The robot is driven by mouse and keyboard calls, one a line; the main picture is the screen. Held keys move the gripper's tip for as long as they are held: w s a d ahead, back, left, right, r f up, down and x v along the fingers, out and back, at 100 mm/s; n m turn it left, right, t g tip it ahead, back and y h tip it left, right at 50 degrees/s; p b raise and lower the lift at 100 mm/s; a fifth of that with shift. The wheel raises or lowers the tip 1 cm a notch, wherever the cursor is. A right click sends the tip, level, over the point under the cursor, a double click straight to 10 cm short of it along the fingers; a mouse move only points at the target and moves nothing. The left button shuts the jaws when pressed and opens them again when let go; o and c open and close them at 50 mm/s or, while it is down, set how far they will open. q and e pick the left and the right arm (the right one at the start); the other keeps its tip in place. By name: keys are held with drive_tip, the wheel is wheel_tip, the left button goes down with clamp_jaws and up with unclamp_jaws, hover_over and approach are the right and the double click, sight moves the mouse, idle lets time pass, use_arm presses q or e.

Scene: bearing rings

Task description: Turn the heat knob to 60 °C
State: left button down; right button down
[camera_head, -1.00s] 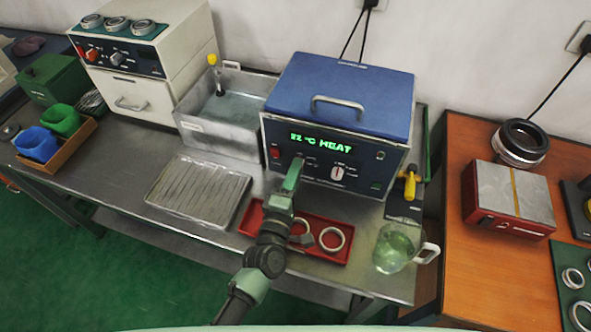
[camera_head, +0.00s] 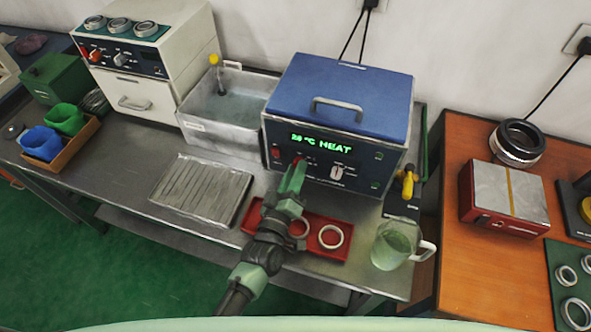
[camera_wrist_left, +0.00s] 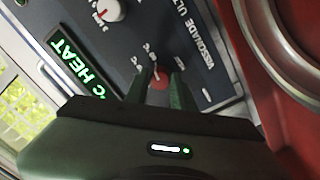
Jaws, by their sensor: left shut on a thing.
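The blue-lidded heater bath (camera_head: 340,95) stands at the back of the steel bench. Its green display (camera_head: 320,142) shows a number with "°C HEAT"; the digits are blurred and may read 28 or 30. My left gripper (camera_head: 294,174) reaches its front panel, left of a white knob (camera_head: 337,172). In the left wrist view the two fingers are shut on a small red-topped knob (camera_wrist_left: 160,78), one on each side. Most of the knob is hidden by the fingers. The white knob (camera_wrist_left: 107,10) stands apart from them. My right gripper is not in view.
A red tray (camera_head: 322,255) with metal rings lies below my left arm. A glass jug (camera_head: 397,243) stands at the bench's front right. A ribbed metal plate (camera_head: 202,190) and a water tank (camera_head: 225,110) are to the left.

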use_arm(q)
drive_tip(key=shift+f, duration=0.1)
idle(0.3)
drive_tip(key=c, duration=1.2)
unclamp_jaws()
drive_tip(key=b+v, duration=0.1)
drive_tip(key=v, duration=0.6)
drive_tip(key=shift+s+a, duration=0.1)
drive_tip(key=shift+s, duration=0.3)
drive_tip(key=shift+s, duration=0.1)
